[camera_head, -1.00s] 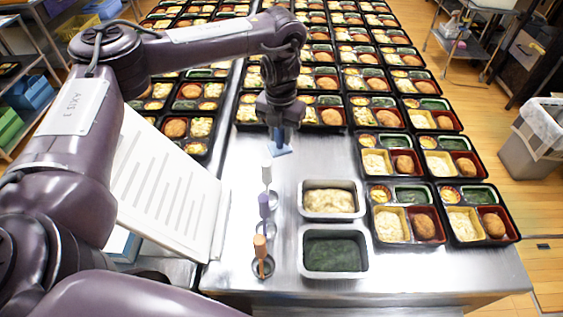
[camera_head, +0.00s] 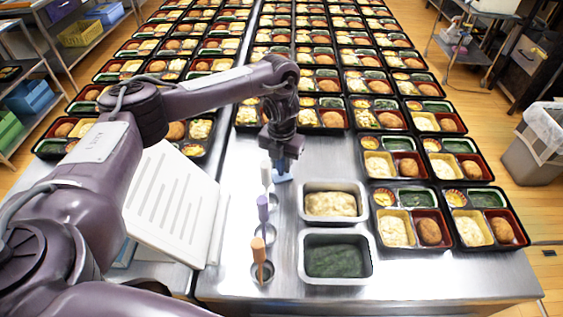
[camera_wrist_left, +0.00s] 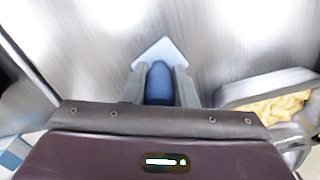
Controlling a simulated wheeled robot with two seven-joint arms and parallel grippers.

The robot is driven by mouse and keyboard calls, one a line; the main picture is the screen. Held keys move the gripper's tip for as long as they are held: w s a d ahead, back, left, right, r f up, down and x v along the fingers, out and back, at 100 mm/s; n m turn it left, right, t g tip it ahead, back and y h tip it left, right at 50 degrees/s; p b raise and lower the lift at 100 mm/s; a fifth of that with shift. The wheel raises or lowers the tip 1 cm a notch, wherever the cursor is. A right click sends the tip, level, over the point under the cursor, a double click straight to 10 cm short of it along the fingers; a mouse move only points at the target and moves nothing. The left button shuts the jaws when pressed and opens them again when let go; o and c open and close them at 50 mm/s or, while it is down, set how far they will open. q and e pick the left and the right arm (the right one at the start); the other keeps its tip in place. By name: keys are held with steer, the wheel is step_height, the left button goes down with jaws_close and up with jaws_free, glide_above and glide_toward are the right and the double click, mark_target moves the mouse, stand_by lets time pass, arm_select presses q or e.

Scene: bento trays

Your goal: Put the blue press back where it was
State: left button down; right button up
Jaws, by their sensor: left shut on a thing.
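My left gripper (camera_head: 283,165) is shut on the handle of the blue press (camera_head: 283,177). In the left wrist view the dark blue handle (camera_wrist_left: 160,84) is between the two fingertips and the pale blue flat end (camera_wrist_left: 160,50) points away. The press is over the steel counter, right of the white-handled press (camera_head: 266,174) and behind the metal pan of pale food (camera_head: 333,186). I cannot tell whether it touches the counter. A purple-handled press (camera_head: 262,208) and an orange-handled press (camera_head: 258,250) stand in a row nearer me, in round metal holders. My right gripper is not in view.
A metal pan of dark green food (camera_head: 335,282) is in front of the other pan. Bento trays (camera_head: 413,240) fill the right and back. A slotted white board (camera_head: 178,205) leans at the left. The steel counter (camera_head: 232,180) is bare between the board and the presses.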

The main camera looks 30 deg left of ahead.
arm_select(q)
steer(key=shift+f, duration=0.25)
steer(key=c, duration=1.4)
jaws_free()
steer(key=shift+r, duration=0.1)
steer(key=shift+c, duration=0.2)
steer(key=shift+o, duration=1.3)
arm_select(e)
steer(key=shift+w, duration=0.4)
arm_select(q)
step_height(320, 180, up, 12)
steer(key=p, duration=0.2)
steer(key=shift+r+p, duration=0.15)
steer(key=shift+p, duration=0.2)
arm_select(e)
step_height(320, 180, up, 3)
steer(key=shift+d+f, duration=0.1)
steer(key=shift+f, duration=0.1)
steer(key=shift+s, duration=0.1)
